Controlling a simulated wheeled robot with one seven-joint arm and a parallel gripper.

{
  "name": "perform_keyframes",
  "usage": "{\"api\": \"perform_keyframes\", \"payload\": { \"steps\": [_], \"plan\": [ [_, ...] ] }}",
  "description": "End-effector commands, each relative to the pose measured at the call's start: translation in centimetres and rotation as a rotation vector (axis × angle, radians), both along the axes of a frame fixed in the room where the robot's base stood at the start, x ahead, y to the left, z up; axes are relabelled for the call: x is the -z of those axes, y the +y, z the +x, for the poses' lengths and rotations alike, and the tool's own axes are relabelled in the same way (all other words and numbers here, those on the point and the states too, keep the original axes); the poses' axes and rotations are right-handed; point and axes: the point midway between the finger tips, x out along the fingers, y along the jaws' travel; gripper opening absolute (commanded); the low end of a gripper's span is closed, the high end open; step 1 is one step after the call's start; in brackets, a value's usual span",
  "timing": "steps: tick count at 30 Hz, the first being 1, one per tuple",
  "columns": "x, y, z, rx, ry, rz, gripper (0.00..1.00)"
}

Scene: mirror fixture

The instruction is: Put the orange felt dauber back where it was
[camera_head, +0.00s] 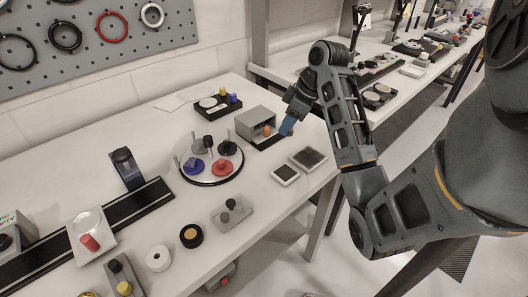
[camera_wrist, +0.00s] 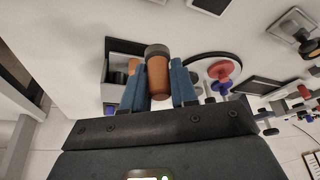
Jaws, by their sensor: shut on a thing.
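My gripper (camera_head: 287,126), with blue fingers, is beside the grey box (camera_head: 256,121) at the table's right side. In the wrist view my gripper (camera_wrist: 159,88) is shut on the orange felt dauber (camera_wrist: 158,78), an orange-brown cylinder with a grey end. The open side of the box (camera_wrist: 109,94) shows just left of it. A second orange piece (camera_wrist: 133,66) shows at the box, partly behind the left finger. In the head view a small orange piece (camera_head: 267,130) shows at the box front; I cannot tell which of the two it is.
A round tray (camera_head: 207,180) with red, blue and dark-handled pieces stands left of the box. Two flat pads (camera_head: 286,174) (camera_head: 308,159) lie in front. A small black tray (camera_head: 217,105) is behind. White table is clear between them.

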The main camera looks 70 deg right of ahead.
Motion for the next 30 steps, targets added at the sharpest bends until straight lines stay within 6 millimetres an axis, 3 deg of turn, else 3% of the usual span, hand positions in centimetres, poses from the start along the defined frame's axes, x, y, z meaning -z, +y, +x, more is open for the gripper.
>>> {"api": "perform_keyframes", "payload": {
  "steps": [14,23,30],
  "plan": [
    [1.1,1.3,1.8,-0.004,-0.004,0.001,0.00],
    [3.9,3.6,4.3,-0.004,0.000,-0.002,0.00],
    [4.5,4.5,5.3,0.001,0.000,0.000,0.00]
  ]
}}
